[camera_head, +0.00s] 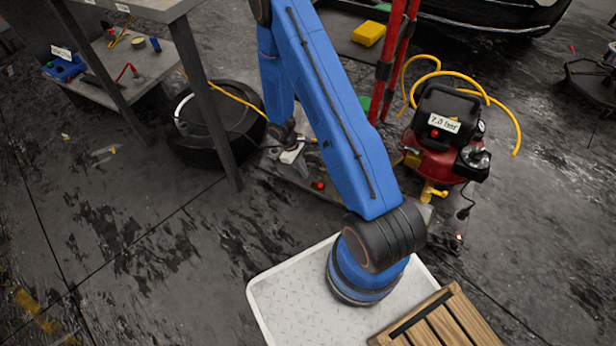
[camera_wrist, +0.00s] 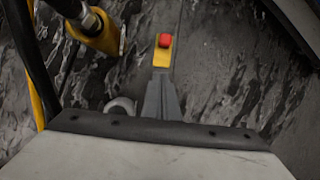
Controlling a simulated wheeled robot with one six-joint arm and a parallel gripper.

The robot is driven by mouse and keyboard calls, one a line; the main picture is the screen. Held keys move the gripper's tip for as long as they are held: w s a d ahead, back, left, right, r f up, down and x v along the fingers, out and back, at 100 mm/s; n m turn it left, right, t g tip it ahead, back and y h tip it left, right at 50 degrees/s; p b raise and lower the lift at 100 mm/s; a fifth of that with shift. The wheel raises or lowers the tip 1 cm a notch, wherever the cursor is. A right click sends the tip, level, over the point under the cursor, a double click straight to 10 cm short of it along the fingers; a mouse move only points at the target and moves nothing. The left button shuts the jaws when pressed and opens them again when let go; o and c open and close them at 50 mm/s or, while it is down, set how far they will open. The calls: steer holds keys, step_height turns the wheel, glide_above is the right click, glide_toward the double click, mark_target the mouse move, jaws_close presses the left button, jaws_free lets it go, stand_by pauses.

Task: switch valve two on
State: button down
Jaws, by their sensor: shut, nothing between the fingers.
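My gripper (camera_wrist: 161,76) shows in the wrist view as grey fingers closed together, pointing up the picture from a pale body with a dark edge. Just beyond the fingertips is a small yellow block with a red knob (camera_wrist: 164,41); I see no label on it. In the head view my gripper (camera_head: 306,176) is low near the floor, below the blue arm. A small red knob (camera_head: 318,185) lies just past its fingertips. Contact cannot be told. No mark reading valve two is legible.
A red and black compressor (camera_head: 443,127) labelled 7.0 bar stands right, with a yellow hose (camera_head: 452,75). A yellow fitting (camera_wrist: 104,35) is left in the wrist view. A wooden crate (camera_head: 452,322) is in front.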

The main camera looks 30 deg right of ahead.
steer(key=v, duration=0.7)
steer(key=shift+w+a+r, duration=0.1)
steer(key=shift+w+a, duration=0.05)
stand_by(0.3)
